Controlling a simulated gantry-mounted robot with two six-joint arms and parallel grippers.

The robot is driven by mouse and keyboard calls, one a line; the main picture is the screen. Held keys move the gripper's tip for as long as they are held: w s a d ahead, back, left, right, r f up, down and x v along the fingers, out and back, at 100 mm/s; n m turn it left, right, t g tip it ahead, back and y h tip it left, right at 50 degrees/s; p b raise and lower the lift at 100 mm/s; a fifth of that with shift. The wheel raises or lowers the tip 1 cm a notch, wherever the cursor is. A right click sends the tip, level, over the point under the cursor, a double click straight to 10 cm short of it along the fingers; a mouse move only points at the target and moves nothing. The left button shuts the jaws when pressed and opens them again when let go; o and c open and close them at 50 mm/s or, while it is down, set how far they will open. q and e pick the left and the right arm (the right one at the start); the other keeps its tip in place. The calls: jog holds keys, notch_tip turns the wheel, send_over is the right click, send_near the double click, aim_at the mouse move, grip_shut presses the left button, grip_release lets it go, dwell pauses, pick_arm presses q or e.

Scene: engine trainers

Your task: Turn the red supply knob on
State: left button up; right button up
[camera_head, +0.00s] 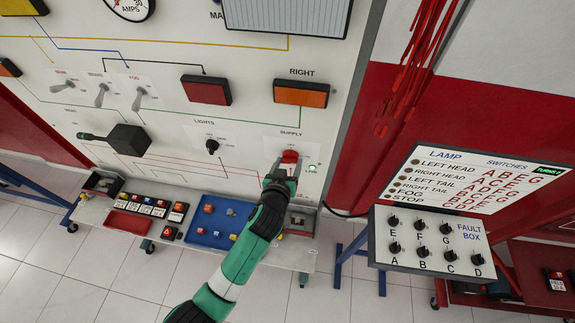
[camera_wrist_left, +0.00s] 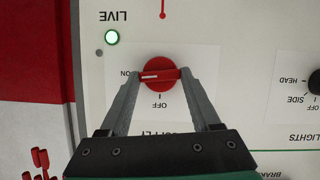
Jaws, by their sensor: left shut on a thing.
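The red supply knob (camera_head: 289,157) is on the upright trainer panel, under the word SUPPLY. In the left wrist view the knob (camera_wrist_left: 160,75) shows upside down, and its white pointer line lies towards the ON label (camera_wrist_left: 126,74). OFF (camera_wrist_left: 160,103) is printed beside it. My left gripper (camera_head: 284,170) is at the knob, its two fingers on either side of it, shut on it; the fingers also show in the wrist view (camera_wrist_left: 158,88). My right gripper is not in view.
A black LIGHTS knob (camera_head: 212,146) is left of the supply knob on the panel. A shelf (camera_head: 290,253) with small parts and trays runs below. A fault box (camera_head: 432,240) with several black knobs stands at the right, and red leads (camera_head: 415,60) hang above it.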

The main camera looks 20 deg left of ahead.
pick_arm(q)
jog(key=shift+m, duration=0.4)
jog(key=shift+y, duration=0.3)
jog(key=o, duration=1.4)
jog(key=p+v, duration=0.4)
jog(key=v, duration=0.7)
jog(key=shift+s+d+r+p, duration=0.15)
jog(key=shift+s+r+p, duration=0.1)
jog(key=shift+p, duration=0.15)
